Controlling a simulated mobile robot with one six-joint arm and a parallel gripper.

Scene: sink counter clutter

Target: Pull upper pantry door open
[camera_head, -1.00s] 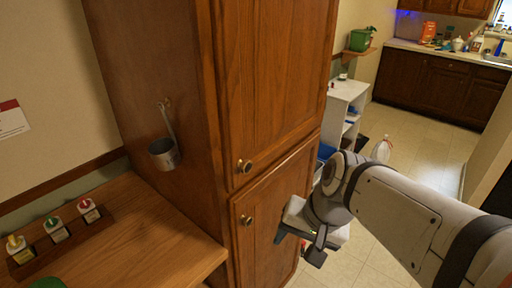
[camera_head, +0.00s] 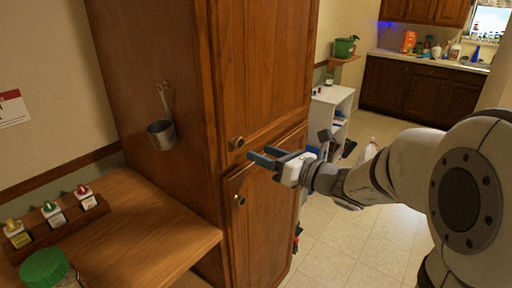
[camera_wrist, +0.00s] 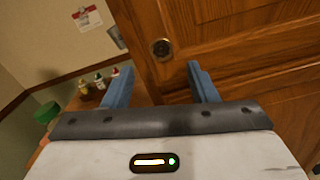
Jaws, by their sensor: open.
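The upper pantry door (camera_head: 262,65) is brown wood and looks shut. Its round brass knob (camera_head: 237,142) sits at the lower left corner of the door. The lower pantry door (camera_head: 266,215) has its own knob (camera_head: 240,200) below. My gripper (camera_head: 258,158) is open and empty, its blue fingers just right of and a little below the upper knob, apart from it in the head view. In the wrist view the upper knob (camera_wrist: 161,48) shows ahead, beyond and between the two blue fingertips (camera_wrist: 160,78).
A metal cup (camera_head: 161,134) hangs on the cabinet's left side. A wooden counter (camera_head: 150,220) at left holds a rack of small bottles (camera_head: 52,213) and a green-lidded jar (camera_head: 46,268). A white shelf (camera_head: 335,105) stands behind. The floor (camera_head: 350,240) at right is open.

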